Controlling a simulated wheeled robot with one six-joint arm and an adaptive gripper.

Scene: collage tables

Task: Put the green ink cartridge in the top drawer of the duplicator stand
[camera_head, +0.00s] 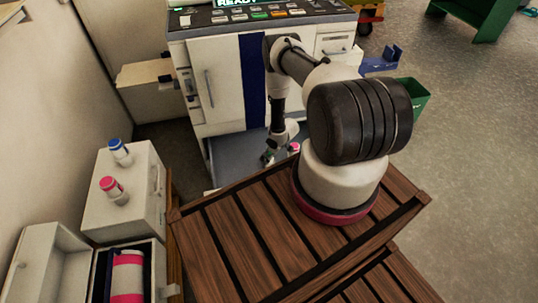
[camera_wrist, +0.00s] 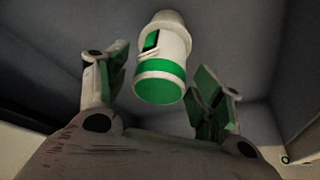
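The green ink cartridge (camera_wrist: 160,85) is white with green bands and shows in the wrist view between my fingers, with a gap on each side. Grey walls surround it there, like the inside of a drawer. My gripper (camera_wrist: 162,92) is open around it. In the head view, my gripper (camera_head: 268,157) reaches down into a pulled-out grey drawer (camera_head: 228,150) low on the white duplicator stand (camera_head: 215,115). The cartridge cannot be made out in the head view. My arm hides part of the drawer and stand.
A blue-topped cartridge (camera_head: 120,152) and a pink-topped cartridge (camera_head: 113,190) stand on a small white cabinet (camera_head: 142,205) at left. An open case below holds a pink-and-white roll (camera_head: 127,275). A wooden slatted surface (camera_head: 235,230) lies in front. Open floor is at right, beyond a green bin (camera_head: 416,95).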

